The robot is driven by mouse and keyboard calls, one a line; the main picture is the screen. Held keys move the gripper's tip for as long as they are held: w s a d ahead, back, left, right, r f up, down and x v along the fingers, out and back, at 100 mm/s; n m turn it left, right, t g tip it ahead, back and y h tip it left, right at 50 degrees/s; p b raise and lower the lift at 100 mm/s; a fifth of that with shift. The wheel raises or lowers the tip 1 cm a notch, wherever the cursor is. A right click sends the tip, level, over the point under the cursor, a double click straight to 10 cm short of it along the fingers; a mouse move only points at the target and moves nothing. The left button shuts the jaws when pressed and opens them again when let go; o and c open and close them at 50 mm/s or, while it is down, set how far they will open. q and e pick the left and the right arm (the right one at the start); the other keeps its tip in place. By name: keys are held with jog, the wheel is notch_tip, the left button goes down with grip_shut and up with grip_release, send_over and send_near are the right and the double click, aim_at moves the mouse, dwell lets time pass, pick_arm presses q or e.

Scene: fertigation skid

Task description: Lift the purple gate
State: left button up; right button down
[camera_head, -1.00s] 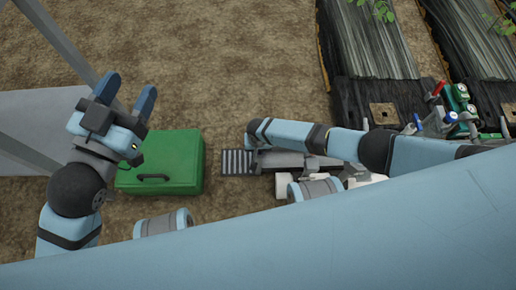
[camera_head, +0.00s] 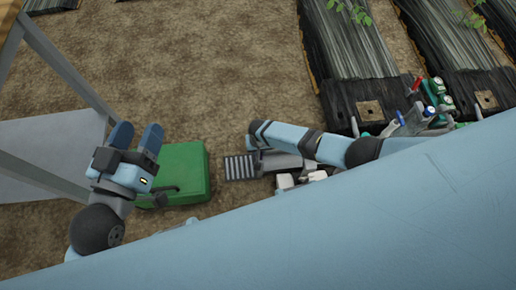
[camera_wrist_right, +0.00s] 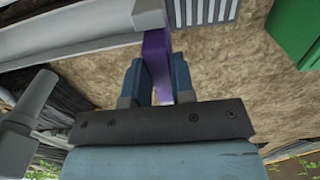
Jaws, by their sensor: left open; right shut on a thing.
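The purple gate (camera_wrist_right: 157,58) shows in the right wrist view as a narrow upright purple piece beside a grey beam. My right gripper (camera_wrist_right: 157,78) is shut on it, one dark blue finger on each side. The gate's upper end meets a grey part, and I cannot tell how far it is lifted. In the head view I cannot make out the gate or my right fingers. My left gripper (camera_head: 137,137) is open and empty, with its fingers pointing away, beside the green case.
A green case (camera_head: 185,168) with a dark handle lies on the soil, and also shows in the right wrist view (camera_wrist_right: 296,28). A slatted grate (camera_head: 240,167) is right of it. Valves with red and blue handles (camera_head: 418,100) stand at the right. A grey frame (camera_head: 65,65) is at left.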

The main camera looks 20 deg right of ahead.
jog(key=c, duration=1)
grip_release()
jog(key=shift+o, duration=0.2)
pick_arm(q)
notch_tip(320, 180, up, 7)
jog(key=t+p, duration=0.3)
jog(key=p, duration=0.3)
pick_arm(e)
notch_tip(320, 180, up, 9)
jog(key=shift+r, duration=0.15)
pick_arm(q)
notch_tip(320, 180, down, 6)
jog(key=a+g+y+p, duration=0.2)
jog(key=shift+a+n+g, duration=0.3)
jog(key=shift+n+g, duration=0.1)
pick_arm(e)
notch_tip(320, 180, up, 4)
jog(key=shift+r, duration=0.25)
pick_arm(q)
jog(key=shift+s, duration=0.15)
pick_arm(e)
jog(key=shift+s, duration=0.1)
